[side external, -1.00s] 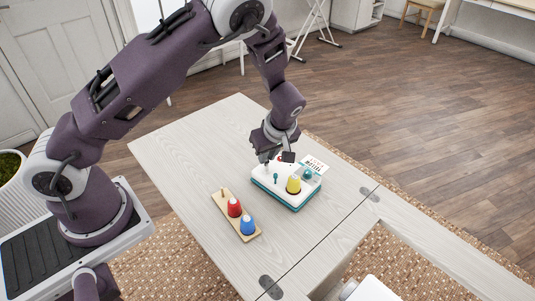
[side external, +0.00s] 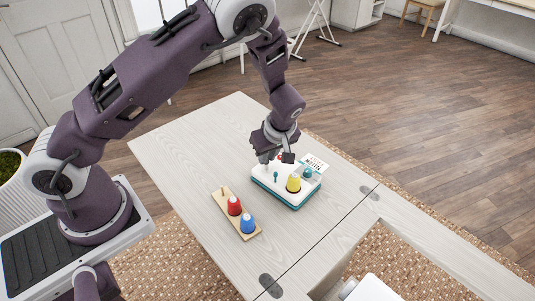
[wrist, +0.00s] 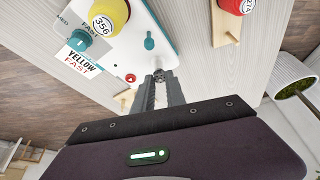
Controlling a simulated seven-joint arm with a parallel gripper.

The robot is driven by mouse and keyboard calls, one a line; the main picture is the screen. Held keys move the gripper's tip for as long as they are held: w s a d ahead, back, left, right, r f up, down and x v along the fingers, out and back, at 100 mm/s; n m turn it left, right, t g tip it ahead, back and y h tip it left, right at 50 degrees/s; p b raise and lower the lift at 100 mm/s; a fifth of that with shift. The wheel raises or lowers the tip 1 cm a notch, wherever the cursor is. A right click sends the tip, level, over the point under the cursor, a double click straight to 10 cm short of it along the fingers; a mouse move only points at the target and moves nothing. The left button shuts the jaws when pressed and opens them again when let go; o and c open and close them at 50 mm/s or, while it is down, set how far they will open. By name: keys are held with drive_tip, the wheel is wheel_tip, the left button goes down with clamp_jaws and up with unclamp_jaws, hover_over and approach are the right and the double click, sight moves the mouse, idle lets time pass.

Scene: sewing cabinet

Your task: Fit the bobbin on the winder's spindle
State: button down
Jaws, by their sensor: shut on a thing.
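The winder (side external: 272,181) is a white box with a teal base on the table. A yellow spool (side external: 293,183) stands on it; the wrist view shows it labelled 356 (wrist: 108,14). A short teal post with a round base (wrist: 149,43), perhaps the spindle, also shows in the side view (side external: 276,176). My gripper (wrist: 160,76) is over the winder's edge at its far side, shut on a small grey thing between the fingertips, seemingly the bobbin (wrist: 159,75). The fingers hide most of it. I cannot tell whether it touches the winder.
A teal knob (side external: 308,173) sits on the winder beside a card (side external: 315,162) reading "YELLOW FAST". A wooden rack (side external: 243,235) holds a red spool (side external: 234,206) and a blue spool (side external: 247,224).

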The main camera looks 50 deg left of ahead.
drive_tip(key=c, duration=1.3)
unclamp_jaws()
drive_tip(key=v, duration=0.7)
